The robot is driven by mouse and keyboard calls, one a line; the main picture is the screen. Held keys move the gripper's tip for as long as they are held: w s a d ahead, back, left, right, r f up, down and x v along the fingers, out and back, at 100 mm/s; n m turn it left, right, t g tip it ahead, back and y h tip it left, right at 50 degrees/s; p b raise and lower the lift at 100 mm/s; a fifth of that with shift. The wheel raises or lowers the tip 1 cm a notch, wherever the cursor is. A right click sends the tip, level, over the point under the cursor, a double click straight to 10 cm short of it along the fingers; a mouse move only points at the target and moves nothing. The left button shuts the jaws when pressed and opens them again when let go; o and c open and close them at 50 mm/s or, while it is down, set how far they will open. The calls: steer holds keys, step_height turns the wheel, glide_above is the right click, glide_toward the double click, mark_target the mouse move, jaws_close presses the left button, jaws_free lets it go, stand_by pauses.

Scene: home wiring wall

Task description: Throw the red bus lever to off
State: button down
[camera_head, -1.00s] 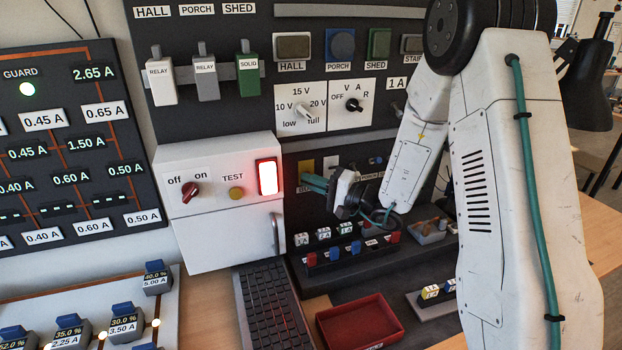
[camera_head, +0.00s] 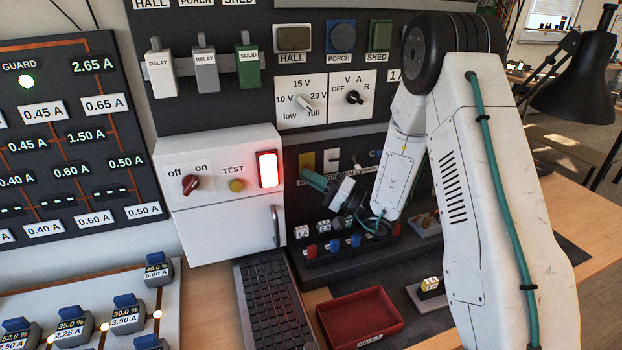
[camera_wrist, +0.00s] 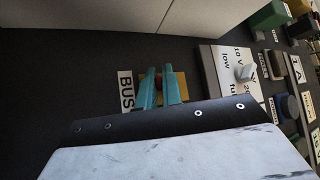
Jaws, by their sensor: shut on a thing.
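The bus lever (camera_wrist: 159,83) shows in the wrist view as a small reddish piece between my teal fingers, in front of a yellow plate (camera_wrist: 153,77) next to the BUS label (camera_wrist: 126,92). My gripper (camera_wrist: 160,90) is shut on it. In the head view my gripper (camera_head: 312,179) is at the lower dark panel, just below the yellow plate (camera_head: 306,161). There the fingers and arm hide the lever and most of its label. I cannot tell how the lever is tilted.
A white box (camera_head: 225,222) with an off/on knob (camera_head: 190,185), a TEST button (camera_head: 236,185) and a lit red-framed switch (camera_head: 268,170) stands left of my gripper. Below are a keyboard (camera_head: 270,300), small red and blue parts, and a red tray (camera_head: 360,317).

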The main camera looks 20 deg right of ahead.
steer(key=c, duration=1.8)
jaws_free()
steer(key=shift+c, duration=0.2)
steer(key=s+d+f, duration=0.1)
steer(key=s+d, duration=0.8)
steer(key=d, duration=0.2)
steer(key=shift+s, duration=0.35)
steer(key=shift+f, duration=0.1)
